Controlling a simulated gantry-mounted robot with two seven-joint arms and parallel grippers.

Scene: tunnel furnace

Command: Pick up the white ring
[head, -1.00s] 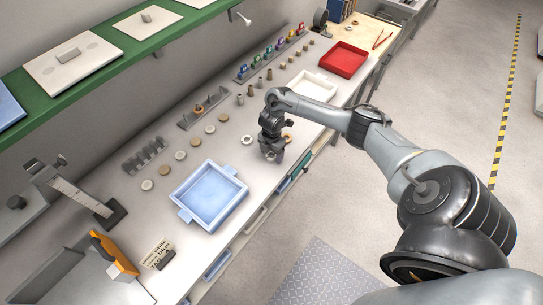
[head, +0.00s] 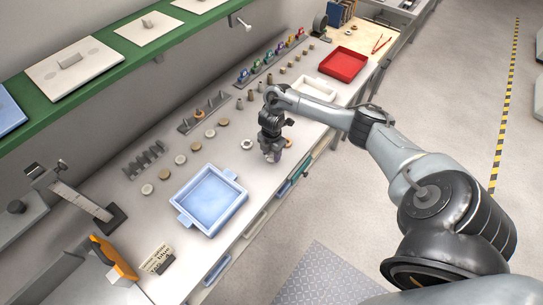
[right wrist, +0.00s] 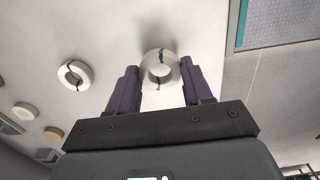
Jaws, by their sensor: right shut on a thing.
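My right gripper (right wrist: 160,80) is shut on a white ring (right wrist: 160,67), which sits between the two dark fingertips in the right wrist view. The ring has a dark crack-like line across it and an open hole. In the head view my right gripper (head: 272,155) points down near the front edge of the bench; the held ring is mostly hidden there. A second white ring (right wrist: 75,73) lies apart to the left in the right wrist view and also shows in the head view (head: 246,143). My left gripper is not in view.
A pale blue tray (head: 236,185) stands left of the gripper. Several round discs (head: 180,160) lie along the bench behind it. A white tray (head: 318,90) and a red tray (head: 344,64) stand farther back. The bench's front edge is close to the gripper.

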